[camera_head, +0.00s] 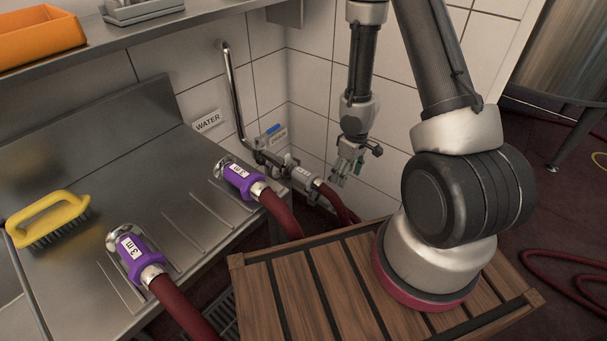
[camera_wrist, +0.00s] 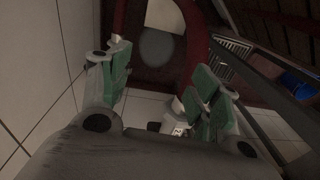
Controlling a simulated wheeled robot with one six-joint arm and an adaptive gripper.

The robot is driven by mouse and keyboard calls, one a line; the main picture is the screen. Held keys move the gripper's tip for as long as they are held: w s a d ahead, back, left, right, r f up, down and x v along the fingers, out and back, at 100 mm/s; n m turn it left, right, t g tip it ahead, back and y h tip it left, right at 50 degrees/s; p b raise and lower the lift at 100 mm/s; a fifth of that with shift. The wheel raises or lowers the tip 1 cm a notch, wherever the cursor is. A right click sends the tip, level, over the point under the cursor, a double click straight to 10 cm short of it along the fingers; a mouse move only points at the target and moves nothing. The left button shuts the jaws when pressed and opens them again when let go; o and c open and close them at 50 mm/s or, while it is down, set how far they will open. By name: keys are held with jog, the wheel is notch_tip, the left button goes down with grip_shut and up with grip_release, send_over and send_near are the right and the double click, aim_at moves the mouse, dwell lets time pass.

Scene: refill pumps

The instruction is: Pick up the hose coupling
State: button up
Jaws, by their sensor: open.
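Two purple hose couplings with metal ends and dark red hoses rest on the steel counter, one labelled "3 m" (camera_head: 132,247) at the front and one (camera_head: 238,178) farther back with a small label. A grey coupling (camera_head: 303,177) with a label and a red hose sits at the wall tap. My gripper (camera_head: 347,167) is open and points down, just right of the grey coupling. In the wrist view its green-padded fingers (camera_wrist: 160,82) stand apart; a labelled coupling (camera_wrist: 177,129) shows partly hidden beside the right finger. I cannot tell if they touch.
A bent metal pipe (camera_head: 234,95) with a tap stands against the tiled wall by the "WATER" sign (camera_head: 207,121). A yellow brush (camera_head: 47,220) lies on the steel counter (camera_head: 75,290). My arm stands on a slatted wooden platform (camera_head: 290,290). A shelf (camera_head: 110,40) overhangs the counter.

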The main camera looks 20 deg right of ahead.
aim_at(306, 173)
jog(key=w+a+y, duration=0.1)
jog(key=a, duration=0.1)
jog(key=w+a+r+t+y, duration=0.1)
jog(key=w+a, duration=0.1)
jog(key=a, duration=0.1)
jog(key=w+a+t+y, duration=0.1)
jog(key=w+a, duration=0.1)
jog(key=a, duration=0.1)
jog(key=shift+w+a+r+y, duration=0.15)
jog(key=shift+a+r+y, duration=0.05)
jog(key=shift+r+y, duration=0.2)
jog(key=shift+w+a+f, duration=0.1)
jog(key=shift+w+a, duration=0.05)
jog(key=shift+a, duration=0.15)
jog(key=x, duration=0.7)
jog(key=shift+w+f, duration=0.15)
grip_shut()
notch_tip(306, 173, up, 18)
